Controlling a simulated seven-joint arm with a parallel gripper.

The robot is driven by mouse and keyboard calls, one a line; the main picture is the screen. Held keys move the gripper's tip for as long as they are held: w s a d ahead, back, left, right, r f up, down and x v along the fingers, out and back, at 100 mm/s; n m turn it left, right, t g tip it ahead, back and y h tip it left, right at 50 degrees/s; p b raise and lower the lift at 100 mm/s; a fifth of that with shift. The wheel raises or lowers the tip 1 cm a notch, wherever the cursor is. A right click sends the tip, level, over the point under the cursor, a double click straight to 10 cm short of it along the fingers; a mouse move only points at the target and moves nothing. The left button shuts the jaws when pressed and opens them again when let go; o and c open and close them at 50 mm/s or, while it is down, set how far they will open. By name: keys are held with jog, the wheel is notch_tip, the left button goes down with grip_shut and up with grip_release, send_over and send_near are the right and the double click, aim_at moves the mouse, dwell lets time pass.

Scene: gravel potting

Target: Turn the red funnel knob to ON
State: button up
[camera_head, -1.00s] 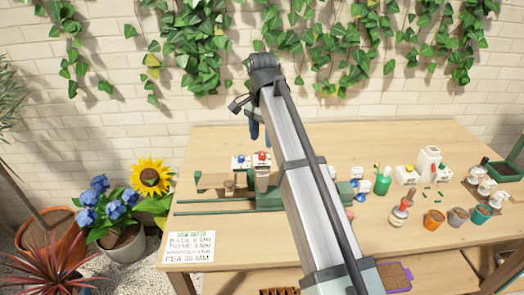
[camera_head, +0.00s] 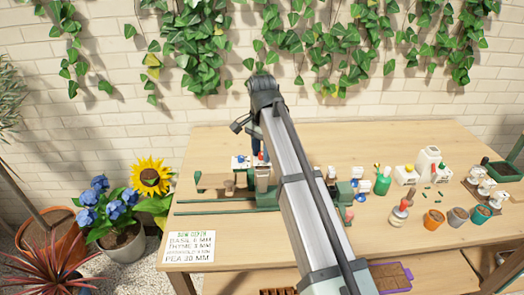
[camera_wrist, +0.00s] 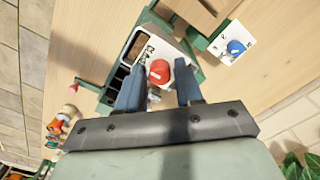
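The red funnel knob (camera_wrist: 158,72) sits on a white labelled plate (camera_wrist: 148,50) on a green-framed station in the wrist view. In the head view, the red knob (camera_head: 262,156) is partly hidden by my gripper. My gripper (camera_wrist: 157,98) is open in the wrist view, its two blue fingers apart. The fingertips are close to the knob, one toward each side of it; whether they touch it cannot be told. A blue knob (camera_wrist: 236,47) sits on another white plate nearby and also shows in the head view (camera_head: 240,159).
A depth card (camera_head: 190,246) lies at the front left. My arm crosses the middle of the table.

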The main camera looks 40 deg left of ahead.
grip_shut()
jog(key=shift+n, duration=0.3)
jog(key=n, duration=0.3)
jog(key=shift+n, duration=0.3)
jog(key=n, duration=0.4)
jog(key=shift+n, duration=0.3)
jog(key=n, duration=0.4)
jog(key=shift+n, duration=2.5)
